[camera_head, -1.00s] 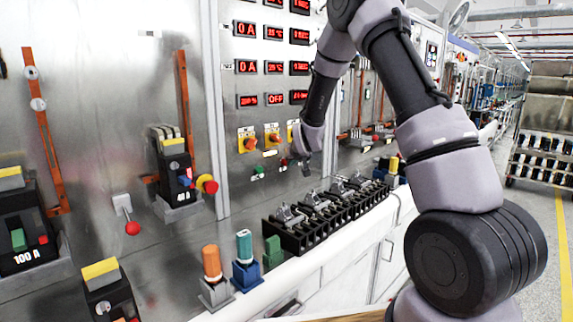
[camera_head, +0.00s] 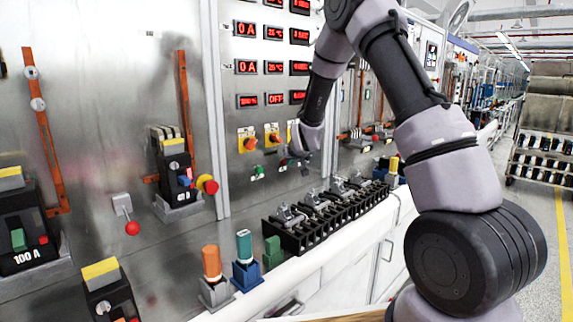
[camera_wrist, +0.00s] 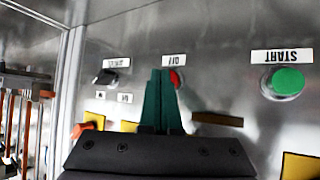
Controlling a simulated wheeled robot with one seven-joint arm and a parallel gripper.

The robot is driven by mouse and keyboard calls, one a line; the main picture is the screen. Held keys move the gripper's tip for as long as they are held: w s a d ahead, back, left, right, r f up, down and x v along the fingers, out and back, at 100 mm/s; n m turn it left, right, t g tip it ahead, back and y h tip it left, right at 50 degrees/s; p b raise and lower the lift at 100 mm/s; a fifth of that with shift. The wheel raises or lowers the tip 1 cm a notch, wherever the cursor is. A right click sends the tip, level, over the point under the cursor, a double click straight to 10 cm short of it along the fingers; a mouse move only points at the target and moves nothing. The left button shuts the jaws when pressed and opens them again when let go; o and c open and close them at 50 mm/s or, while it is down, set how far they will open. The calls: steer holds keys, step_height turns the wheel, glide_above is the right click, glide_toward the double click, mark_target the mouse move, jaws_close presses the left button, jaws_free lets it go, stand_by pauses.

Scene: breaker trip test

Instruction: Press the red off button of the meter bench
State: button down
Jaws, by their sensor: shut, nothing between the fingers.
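The red off button (camera_wrist: 177,78) is on the metal panel under an upside-down label (camera_wrist: 174,60) in the wrist view. My gripper (camera_wrist: 162,72) is shut and empty, its green fingers pointing at the panel. The fingertips cover the left part of the button; I cannot tell whether they touch it. In the head view my gripper (camera_head: 293,158) is beside the lower part of the meter bench panel (camera_head: 232,160), and the red button (camera_head: 283,162) shows small just left of it.
A green START button (camera_wrist: 286,82) is right of the red one in the wrist view, and a black switch (camera_wrist: 106,77) is left. Yellow-plated orange knobs (camera_head: 248,142) sit above in the head view. A black terminal block (camera_head: 318,228) stands on the bench below.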

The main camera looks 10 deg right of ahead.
steer(key=shift+s+d, duration=0.5)
steer(key=shift+s, duration=0.2)
steer(key=shift+s+d, duration=0.75)
steer(key=shift+s, duration=0.3)
steer(key=shift+s+d, duration=0.75)
steer(key=shift+s, duration=0.25)
steer(key=s+d+r+m+g, duration=0.2)
steer(key=s+d+r+m, duration=0.15)
steer(key=s+r, duration=1.2)
steer(key=s+r+m, duration=0.1)
steer(key=s+r, duration=0.2)
steer(key=s, duration=0.8)
steer(key=s+d+r+m+g+y, duration=0.1)
steer(key=s+r, duration=0.3)
steer(key=s, duration=0.7)
steer(key=shift+s+d+r+g, duration=0.15)
steer(key=shift+s+d+g, duration=0.05)
steer(key=shift+s+g, duration=0.15)
